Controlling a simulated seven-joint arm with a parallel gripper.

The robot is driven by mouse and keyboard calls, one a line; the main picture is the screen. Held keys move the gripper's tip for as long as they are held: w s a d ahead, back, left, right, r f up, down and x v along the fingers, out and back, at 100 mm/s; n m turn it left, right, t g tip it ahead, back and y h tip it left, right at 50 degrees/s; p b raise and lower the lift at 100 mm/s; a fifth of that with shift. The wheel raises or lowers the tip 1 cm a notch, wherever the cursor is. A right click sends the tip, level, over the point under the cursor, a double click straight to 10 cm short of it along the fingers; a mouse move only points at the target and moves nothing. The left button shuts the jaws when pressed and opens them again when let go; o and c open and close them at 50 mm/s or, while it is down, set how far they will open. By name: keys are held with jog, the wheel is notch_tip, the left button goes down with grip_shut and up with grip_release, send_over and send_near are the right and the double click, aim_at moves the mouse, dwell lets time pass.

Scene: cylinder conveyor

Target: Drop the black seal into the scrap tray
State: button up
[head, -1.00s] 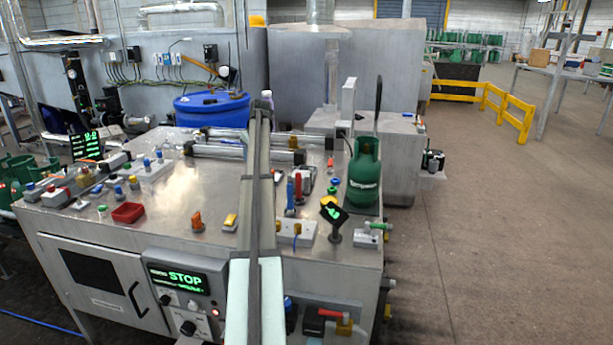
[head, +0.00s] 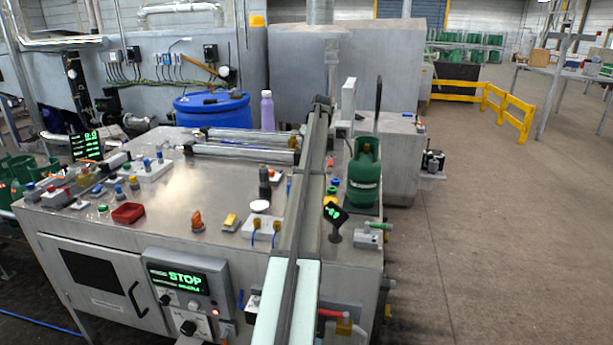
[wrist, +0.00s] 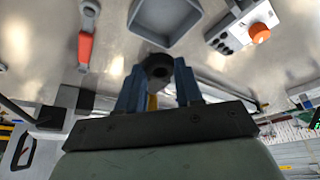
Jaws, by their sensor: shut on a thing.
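In the wrist view my gripper (wrist: 158,72) has its two blue fingers shut on a dark ring-shaped piece, the black seal (wrist: 157,65). A grey square tray with raised walls (wrist: 139,27) lies just beyond the fingertips in that view; the seal shows just below its near edge and not inside it. The height between them cannot be told. In the head view my arm hides the gripper, and the seal cannot be made out. A small red tray (head: 127,213) sits on the bench's left front. No label shows which tray is for scrap.
On the bench (head: 165,240), a green gas cylinder (head: 363,175) stands right of my arm, beside a small black display (head: 333,211). A purple bottle (head: 267,112) stands at the back. The wrist view shows a red handle (wrist: 86,47) and an orange knob (wrist: 259,33) flanking the grey tray.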

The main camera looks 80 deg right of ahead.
jog(key=shift+f, duration=2.65)
jog(key=o, duration=1.1)
jog(key=shift+r, duration=0.15)
jog(key=v, duration=1.3)
jog(key=shift+s+a+r, duration=0.1)
jog(key=shift+a+r, duration=0.05)
jog(key=shift+r, duration=0.15)
